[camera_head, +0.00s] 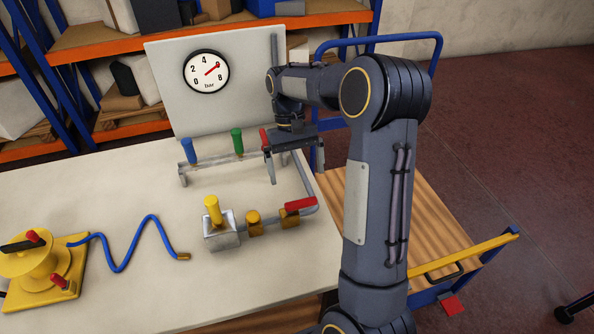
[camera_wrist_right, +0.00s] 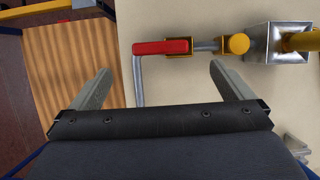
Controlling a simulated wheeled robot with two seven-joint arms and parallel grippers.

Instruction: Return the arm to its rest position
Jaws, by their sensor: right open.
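My right arm rises in front of the table's right side in the head view and bends over toward the pipework. My right gripper (camera_head: 296,178) hangs above the table's right part with its fingers apart and nothing between them. In the right wrist view the gripper (camera_wrist_right: 163,80) also shows two spread fingers with empty space between. A red valve handle (camera_head: 299,203) on the pipe lies just below and to the right of the gripper; it also shows in the wrist view (camera_wrist_right: 162,47). My left gripper is not in view.
A pressure gauge (camera_head: 206,71) is on an upright panel (camera_head: 165,100). Blue (camera_head: 188,150) and green (camera_head: 238,141) valve handles stand behind a yellow-handled block (camera_head: 222,236). A yellow device (camera_head: 45,270) with a blue hose (camera_head: 120,262) sits left. A cart (camera_head: 440,232) stands right.

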